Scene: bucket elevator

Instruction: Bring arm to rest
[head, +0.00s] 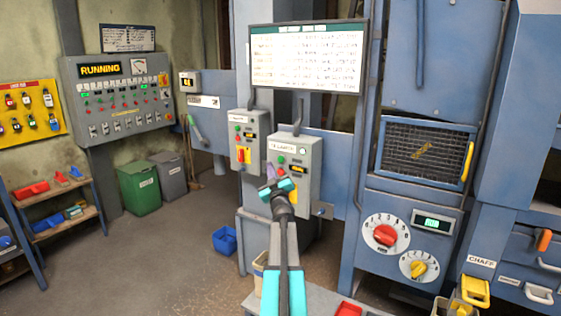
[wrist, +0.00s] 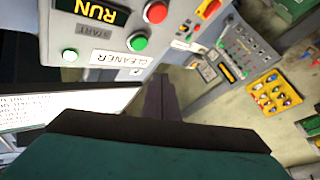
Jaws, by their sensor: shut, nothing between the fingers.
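My arm rises from the bottom of the head view, with teal and dark grey links. It ends at my gripper (head: 270,170), raised in front of the grey cleaner control box (head: 307,172). The gripper's dark purple fingers are together and empty; in the wrist view my gripper (wrist: 159,92) is also seen closed. The wrist view shows the box's CLEANER label (wrist: 115,58), a lit RUN display (wrist: 92,10), a green button (wrist: 138,41) and a red button (wrist: 156,12). The fingers appear apart from the buttons. The arm hides part of the box's lower front.
A second grey control box (head: 241,150) stands just left. A wide screen (head: 305,58) hangs above. A blue machine with a mesh window (head: 424,152) and dials (head: 385,233) stands right.

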